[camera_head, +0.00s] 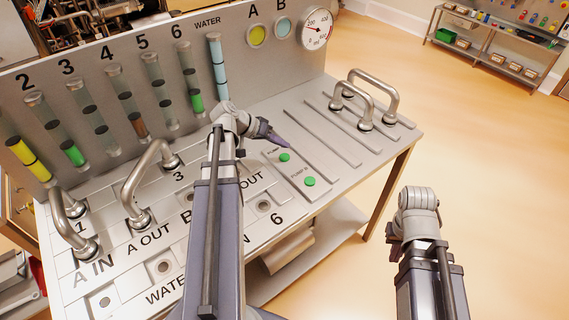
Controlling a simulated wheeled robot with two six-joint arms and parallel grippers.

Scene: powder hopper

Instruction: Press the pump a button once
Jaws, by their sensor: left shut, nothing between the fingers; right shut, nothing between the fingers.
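The pump A button (285,157) is a small green round button on a pale plate of the sloped panel. The similar green pump B button (309,181) sits below it and to the right. My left gripper (281,139) is shut and empty. Its tip appears just above the pump A button in the picture; I cannot tell the exact gap. My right gripper (395,247) is off to the right of the panel, away from the buttons. It is shut and empty, and its fingers are mostly hidden by the wrist.
Metal handles (367,95) stand at the panel's right end, and more handles (145,185) at the left. Sight tubes, including the blue water tube (218,68), line the back board with a round gauge (316,29). Open floor (470,130) lies to the right.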

